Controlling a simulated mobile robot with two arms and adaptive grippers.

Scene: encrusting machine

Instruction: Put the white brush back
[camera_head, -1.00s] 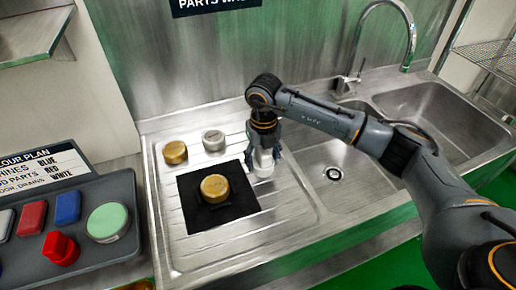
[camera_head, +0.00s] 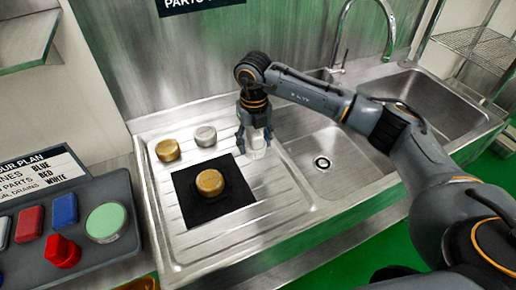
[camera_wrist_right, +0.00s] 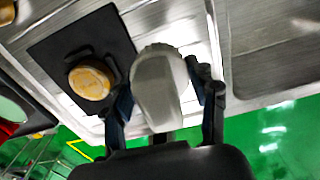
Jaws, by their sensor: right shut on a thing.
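The white brush (camera_head: 258,153) is in my right gripper (camera_head: 255,143), over the ribbed drainboard just right of the black mat. Much of the brush is hidden by the fingers in the head view. In the right wrist view its pale rounded body (camera_wrist_right: 157,88) sits between the two fingers of the right gripper (camera_wrist_right: 163,95). I cannot tell whether the brush touches the drainboard. My left gripper is not in view.
A brass-coloured round part (camera_head: 210,182) rests on the black mat (camera_head: 200,214). Brass (camera_head: 168,150) and silver (camera_head: 205,136) round parts stand behind it. The sink (camera_head: 345,180) lies right.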

